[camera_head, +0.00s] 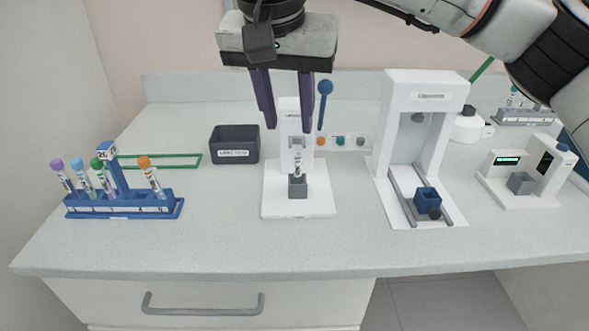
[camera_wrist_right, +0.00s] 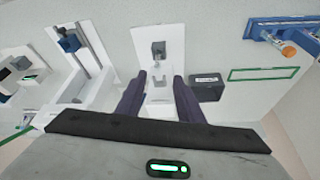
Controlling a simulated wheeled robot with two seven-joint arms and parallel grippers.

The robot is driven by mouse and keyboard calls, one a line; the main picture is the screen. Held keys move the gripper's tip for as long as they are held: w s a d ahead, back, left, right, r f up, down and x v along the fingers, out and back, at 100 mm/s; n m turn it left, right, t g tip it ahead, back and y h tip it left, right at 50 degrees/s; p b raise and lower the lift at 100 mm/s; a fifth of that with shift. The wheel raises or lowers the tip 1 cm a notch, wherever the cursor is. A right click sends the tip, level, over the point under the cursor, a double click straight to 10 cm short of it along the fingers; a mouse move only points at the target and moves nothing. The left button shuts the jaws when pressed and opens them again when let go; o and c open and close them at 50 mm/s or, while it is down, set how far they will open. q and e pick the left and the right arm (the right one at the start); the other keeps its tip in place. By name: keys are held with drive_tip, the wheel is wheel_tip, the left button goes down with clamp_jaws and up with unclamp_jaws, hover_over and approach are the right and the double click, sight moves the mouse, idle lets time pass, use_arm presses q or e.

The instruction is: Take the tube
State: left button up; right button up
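A small tube (camera_head: 298,165) with a pale label stands upright in the grey holder (camera_head: 298,187) of a white device (camera_head: 279,202) at the middle of the bench. Several capped tubes, purple, blue, green and orange (camera_head: 145,163), lean in the blue rack (camera_head: 122,205) at the left. My right gripper (camera_head: 288,129) is open and empty, fingers pointing down, above the white device. In the right wrist view the open fingers (camera_wrist_right: 160,78) frame the device, and its grey holder (camera_wrist_right: 158,47) shows beyond them. My left gripper is not in view.
A dark labelled box (camera_head: 234,144) and a green frame (camera_head: 160,161) lie left of the device. A tall white machine (camera_head: 383,130) with a blue block (camera_head: 428,200) stands to its right. A smaller white instrument (camera_head: 533,190) is at far right. The front of the bench is clear.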

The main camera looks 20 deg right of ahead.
sight(297, 152)
drive_tip(key=x, duration=1)
drive_tip(key=shift+w+d+r, duration=0.2)
drive_tip(key=shift+d, duration=0.15)
drive_tip(key=shift+c, duration=0.3)
clamp_jaws()
